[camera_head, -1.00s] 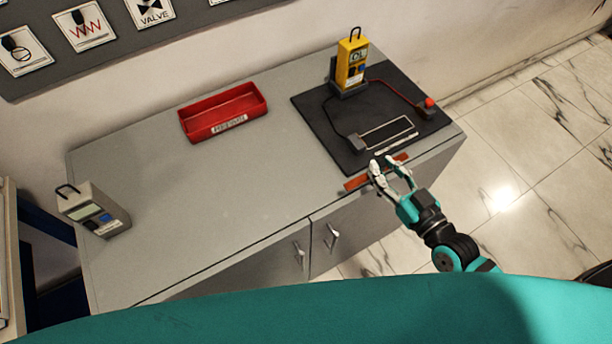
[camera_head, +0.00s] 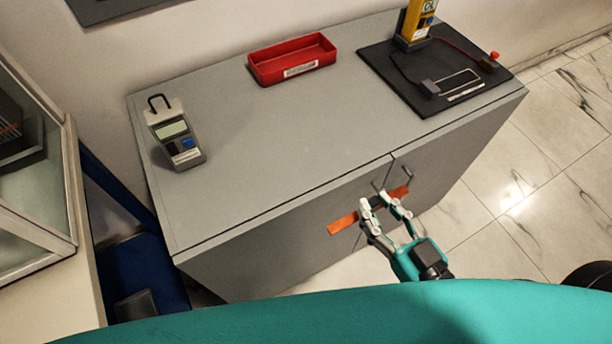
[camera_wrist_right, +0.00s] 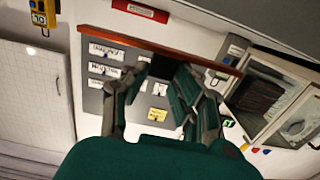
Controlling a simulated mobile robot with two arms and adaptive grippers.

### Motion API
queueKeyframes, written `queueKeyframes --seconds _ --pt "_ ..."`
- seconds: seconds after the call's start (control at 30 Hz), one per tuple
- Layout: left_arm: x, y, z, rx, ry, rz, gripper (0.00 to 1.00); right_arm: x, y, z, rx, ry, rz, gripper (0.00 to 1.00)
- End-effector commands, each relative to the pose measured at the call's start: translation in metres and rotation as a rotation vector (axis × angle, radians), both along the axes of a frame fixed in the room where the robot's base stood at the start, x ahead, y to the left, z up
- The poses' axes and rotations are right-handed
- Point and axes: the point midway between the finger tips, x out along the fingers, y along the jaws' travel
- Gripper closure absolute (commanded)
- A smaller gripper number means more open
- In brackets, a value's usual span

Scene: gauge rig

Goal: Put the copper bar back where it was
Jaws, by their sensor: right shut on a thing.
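The copper bar (camera_head: 343,224) is a flat orange strip. My right gripper (camera_head: 379,200) is shut on it near its middle, with bar sticking out on both sides. In the head view I see it held in front of the grey cabinet's doors, below the worktop's front edge. The bar (camera_wrist_right: 180,50) also crosses the top of the right wrist view, past the fingers. A glass-fronted case (camera_head: 40,215) stands at the far left, with dark contents and a small orange strip inside. My left gripper is not in view.
The grey worktop (camera_head: 270,140) holds a grey meter (camera_head: 175,140), a red tray (camera_head: 292,62) and a black mat (camera_head: 410,92) with a yellow meter (camera_head: 416,22) and leads. A blue frame (camera_head: 135,265) stands between the worktop and the case. The worktop's middle is clear.

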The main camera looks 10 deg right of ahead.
Motion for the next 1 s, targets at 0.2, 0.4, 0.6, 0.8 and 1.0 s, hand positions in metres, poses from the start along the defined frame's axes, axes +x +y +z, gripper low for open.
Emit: queueKeyframes --seconds 0.2,0.4,0.6,0.8,1.0 --pt "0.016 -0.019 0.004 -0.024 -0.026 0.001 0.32 0.028 0.004 0.003 0.000 -0.012 -0.009 1.00" --pt "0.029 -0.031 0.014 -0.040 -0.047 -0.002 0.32 0.082 0.013 -0.001 0.001 -0.009 -0.008 1.00" --pt "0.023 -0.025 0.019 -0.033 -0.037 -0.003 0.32 0.131 0.021 -0.007 0.001 -0.006 -0.007 1.00" --pt "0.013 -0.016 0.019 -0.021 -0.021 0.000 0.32 0.155 0.025 -0.013 -0.002 -0.002 -0.005 1.00" --pt "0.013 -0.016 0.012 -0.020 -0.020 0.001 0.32 0.156 0.025 -0.037 -0.005 0.001 -0.003 1.00"
